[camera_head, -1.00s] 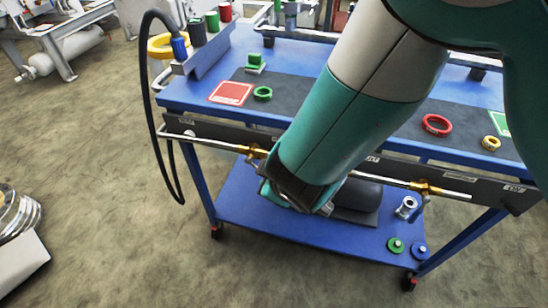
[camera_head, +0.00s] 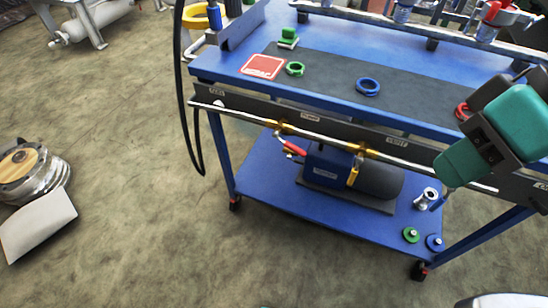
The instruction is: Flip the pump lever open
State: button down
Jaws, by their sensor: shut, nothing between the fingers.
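The blue and dark grey pump (camera_head: 325,168) sits on the cart's lower shelf, below the front pipe. A red lever (camera_head: 293,148) slants down to the right from a brass valve (camera_head: 283,127) on that pipe, above the pump's left end. A yellow lever (camera_head: 353,177) hangs down in front of the pump below a second brass valve. I cannot tell from this view which one is the pump lever.
The front pipe (camera_head: 330,138) runs along the cart edge. The upper deck (camera_head: 215,65) holds a red card, a green ring and a blue ring (camera_head: 368,86). A metal fitting (camera_head: 427,198) and small green and blue discs lie at the shelf's right. Floor in front is clear.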

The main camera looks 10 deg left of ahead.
aim_at(275, 135)
jog(key=u, duration=3.2)
jog(key=k, duration=0.95)
jog(key=z, duration=1.8)
